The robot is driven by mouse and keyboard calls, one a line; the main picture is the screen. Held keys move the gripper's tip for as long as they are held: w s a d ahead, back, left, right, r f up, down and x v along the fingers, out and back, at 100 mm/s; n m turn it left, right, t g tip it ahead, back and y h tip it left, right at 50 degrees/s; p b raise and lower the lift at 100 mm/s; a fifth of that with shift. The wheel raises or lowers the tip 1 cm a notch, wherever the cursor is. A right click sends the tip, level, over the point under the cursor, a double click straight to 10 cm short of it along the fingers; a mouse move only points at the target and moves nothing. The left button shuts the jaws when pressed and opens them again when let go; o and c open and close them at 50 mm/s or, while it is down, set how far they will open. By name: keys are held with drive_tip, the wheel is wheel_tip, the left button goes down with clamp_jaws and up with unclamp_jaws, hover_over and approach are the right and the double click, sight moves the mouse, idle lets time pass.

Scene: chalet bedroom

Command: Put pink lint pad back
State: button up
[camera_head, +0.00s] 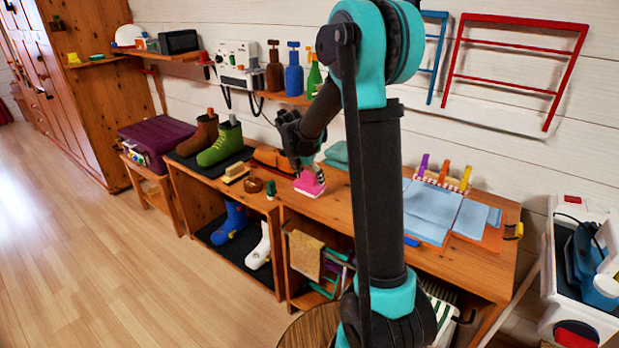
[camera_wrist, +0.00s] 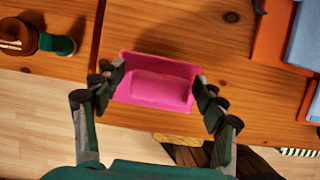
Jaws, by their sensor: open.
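The pink lint pad (camera_head: 309,184) lies on the wooden bench top, near its front edge. In the wrist view the pink lint pad (camera_wrist: 158,92) shows as a pink base with a raised block along its middle. My gripper (camera_head: 308,170) is directly over the pad and points down. In the wrist view my gripper (camera_wrist: 158,84) is open, with one finger at each short end of the pad. I cannot tell whether the fingertips touch it.
Left of the pad are a brush (camera_head: 236,172) and a small round brown item (camera_head: 253,185). Green and brown boots stand on a dark mat farther left. Blue cloths (camera_head: 432,207) lie to the right. Bottles (camera_head: 294,75) stand on the wall shelf behind.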

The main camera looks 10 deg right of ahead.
drive_tip(key=shift+r, duration=0.1)
drive_tip(key=v, duration=1.1)
drive_tip(key=s+d+f+m+y, duration=0.1)
drive_tip(key=s+f+m, duration=0.3)
drive_tip(key=s+m, duration=0.5)
drive_tip(key=s+d+f+m+y, duration=0.1)
drive_tip(key=s+d+f+m, duration=0.2)
drive_tip(key=s+m, duration=0.6)
drive_tip(key=s+d+f+m+t+y, duration=0.1)
drive_tip(key=s+d+f+m, duration=0.2)
drive_tip(key=s+f+m, duration=0.4)
drive_tip(key=s+m, duration=0.2)
drive_tip(key=s, duration=0.1)
